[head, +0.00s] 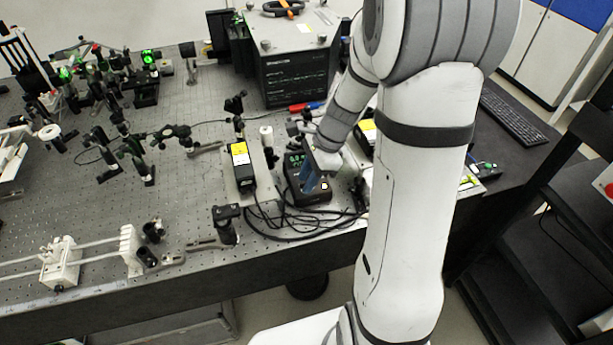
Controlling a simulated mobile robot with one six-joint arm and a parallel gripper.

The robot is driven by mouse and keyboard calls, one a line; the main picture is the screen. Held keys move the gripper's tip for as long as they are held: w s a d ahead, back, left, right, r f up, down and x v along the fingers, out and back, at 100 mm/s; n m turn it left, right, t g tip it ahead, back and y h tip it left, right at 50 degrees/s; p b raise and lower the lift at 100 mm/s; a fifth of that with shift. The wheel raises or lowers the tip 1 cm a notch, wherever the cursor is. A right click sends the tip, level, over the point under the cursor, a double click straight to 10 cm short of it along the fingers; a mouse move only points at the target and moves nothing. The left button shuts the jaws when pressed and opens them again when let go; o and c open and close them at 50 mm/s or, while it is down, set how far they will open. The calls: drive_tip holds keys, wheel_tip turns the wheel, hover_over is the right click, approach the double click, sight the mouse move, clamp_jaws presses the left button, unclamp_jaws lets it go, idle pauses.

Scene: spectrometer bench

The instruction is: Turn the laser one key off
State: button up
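A small black controller box (297,193) with green lit digits sits near the front edge of the optical bench. A black laser head (240,172) with a yellow label stands on a plate to its left, and cables run near both. My gripper (312,186) is down at the front of the controller box, its bluish fingers in front of the box face. The key is not visible; the fingers or the box front may hide it. The fingers are too small here to tell whether they are open, shut or touching a key.
A second yellow-labelled unit (367,131) stands right of my gripper, partly behind my arm. Black cables (300,226) loop in front of the box. A large instrument (292,72) stands behind. Optics mounts crowd the left; a keyboard (514,117) lies at right.

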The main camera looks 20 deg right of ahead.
drive_tip(key=shift+f, duration=0.1)
drive_tip(key=shift+c, duration=0.5)
clamp_jaws()
drive_tip(key=shift+a, duration=0.1)
drive_tip(key=shift+n, duration=0.3)
drive_tip(key=n, duration=0.1)
drive_tip(key=n+g, duration=0.1)
drive_tip(key=n, duration=0.2)
drive_tip(key=shift+w+g+p, duration=0.25)
drive_tip(key=shift+g+p, duration=0.05)
drive_tip(key=shift+g, duration=0.1)
drive_tip(key=n, duration=0.2)
drive_tip(key=n+g+h, duration=0.1)
drive_tip(key=n, duration=0.2)
drive_tip(key=shift+w+a, duration=0.15)
drive_tip(key=n+h, duration=0.1)
drive_tip(key=n, duration=0.1)
drive_tip(key=n+g+h, duration=0.1)
drive_tip(key=n, duration=0.1)
drive_tip(key=shift+w+a+n, duration=0.1)
drive_tip(key=shift+a+n, duration=0.05)
drive_tip(key=shift+n, duration=0.15)
drive_tip(key=shift+w+a+n+g+h, duration=0.1)
drive_tip(key=shift+n+g+h, duration=0.4)
drive_tip(key=shift+n, duration=1.3)
